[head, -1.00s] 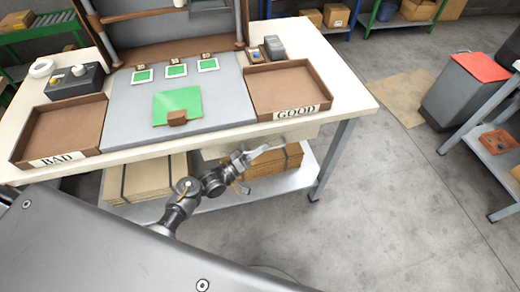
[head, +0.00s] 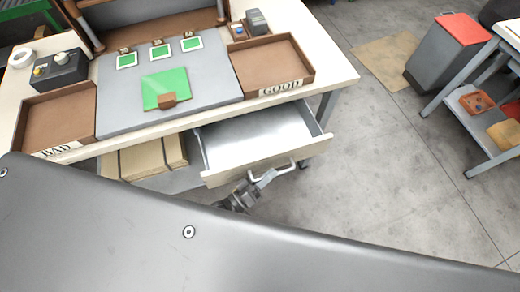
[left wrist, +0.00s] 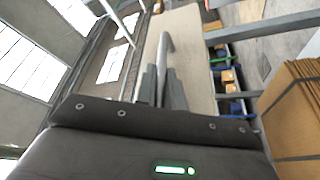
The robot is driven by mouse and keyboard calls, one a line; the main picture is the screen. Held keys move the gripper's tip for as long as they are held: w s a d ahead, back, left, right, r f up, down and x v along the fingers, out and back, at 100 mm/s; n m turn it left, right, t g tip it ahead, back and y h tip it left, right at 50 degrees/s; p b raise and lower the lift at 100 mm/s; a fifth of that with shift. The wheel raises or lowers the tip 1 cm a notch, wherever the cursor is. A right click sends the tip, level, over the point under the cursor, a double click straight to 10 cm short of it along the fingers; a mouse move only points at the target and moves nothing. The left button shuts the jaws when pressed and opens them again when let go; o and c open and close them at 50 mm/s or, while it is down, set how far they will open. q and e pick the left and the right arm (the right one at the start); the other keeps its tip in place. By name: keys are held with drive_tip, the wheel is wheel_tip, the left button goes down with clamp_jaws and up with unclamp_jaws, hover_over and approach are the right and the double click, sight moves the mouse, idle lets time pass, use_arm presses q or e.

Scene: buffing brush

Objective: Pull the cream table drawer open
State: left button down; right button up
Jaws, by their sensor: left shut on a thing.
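The cream table drawer (head: 225,177) stands pulled out under the right part of the table, below the GOOD tray. Its grey inside (head: 255,135) shows empty where I can see it. My left gripper (head: 262,180) is at the drawer's front, shut on the metal bar handle (head: 287,168). In the left wrist view the two fingers (left wrist: 162,88) are closed around the handle (left wrist: 165,48), in front of the cream drawer face (left wrist: 197,60). My right gripper is in neither view.
The table (head: 335,75) carries brown BAD (head: 60,115) and GOOD (head: 275,62) trays, a green board (head: 163,85) and a control box (head: 60,68). Cardboard (head: 145,158) lies on the lower shelf.

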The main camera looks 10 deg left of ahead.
use_arm(q)
drive_tip(key=s+d, duration=0.3)
drive_tip(key=s, duration=0.2)
drive_tip(key=shift+s+d, duration=0.25)
drive_tip(key=c, duration=1.5)
unclamp_jaws()
drive_tip(key=b+v, duration=0.2)
drive_tip(key=v, duration=0.8)
drive_tip(key=shift+s+a+f, duration=0.15)
drive_tip(key=shift+s+a, duration=0.1)
